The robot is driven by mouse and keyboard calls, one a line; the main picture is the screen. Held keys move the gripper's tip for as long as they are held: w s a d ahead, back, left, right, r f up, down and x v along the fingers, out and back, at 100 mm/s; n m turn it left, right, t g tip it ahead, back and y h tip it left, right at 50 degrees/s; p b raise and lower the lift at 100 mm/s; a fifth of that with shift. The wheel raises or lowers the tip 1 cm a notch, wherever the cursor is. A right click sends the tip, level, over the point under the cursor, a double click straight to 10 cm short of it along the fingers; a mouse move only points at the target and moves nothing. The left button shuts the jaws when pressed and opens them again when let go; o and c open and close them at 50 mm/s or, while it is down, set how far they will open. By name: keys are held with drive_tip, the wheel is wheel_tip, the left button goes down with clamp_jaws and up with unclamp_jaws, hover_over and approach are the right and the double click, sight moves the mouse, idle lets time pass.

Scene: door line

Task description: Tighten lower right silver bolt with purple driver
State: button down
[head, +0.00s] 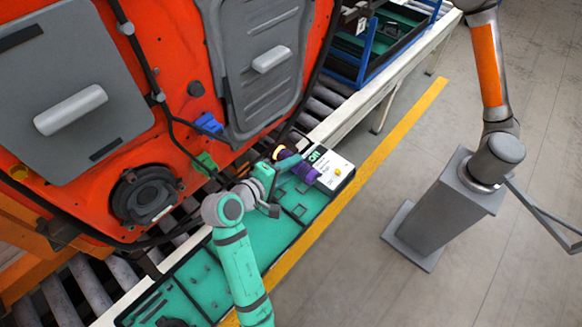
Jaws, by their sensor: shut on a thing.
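The purple driver (305,173) is in the head view, right of the orange door's lower edge. My gripper (286,165) is shut on it, with the jaws across its body. The driver is tilted, with its purple end toward the lower right and a glowing orange ring (280,153) at the end toward the door. The orange door (180,70) stands tilted at the left. Small silver fasteners show on it, such as one on the black cable (127,28). I cannot make out the lower right silver bolt; whether the driver tip touches anything is hidden.
A teal tray (210,270) with dark dividers lies below my arm. Blue (209,123) and green (207,161) connectors sit on the door. Another orange-grey arm stands on a pedestal (445,215) at the right. The floor is clear.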

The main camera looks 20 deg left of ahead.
sight(309, 180)
drive_tip(key=shift+a+r, duration=0.15)
drive_tip(key=shift+a, duration=0.2)
idle(0.3)
drive_tip(key=shift+w, duration=0.2)
idle(0.4)
drive_tip(key=shift+s+d, duration=0.3)
drive_tip(key=shift+d, duration=0.45)
drive_tip(key=shift+s+d, duration=0.3)
drive_tip(key=shift+d, duration=0.4)
drive_tip(key=shift+s+d, duration=0.35)
drive_tip(key=shift+d, duration=0.5)
drive_tip(key=shift+s+d, duration=0.35)
drive_tip(key=shift+d, duration=0.65)
drive_tip(key=shift+w, duration=0.1)
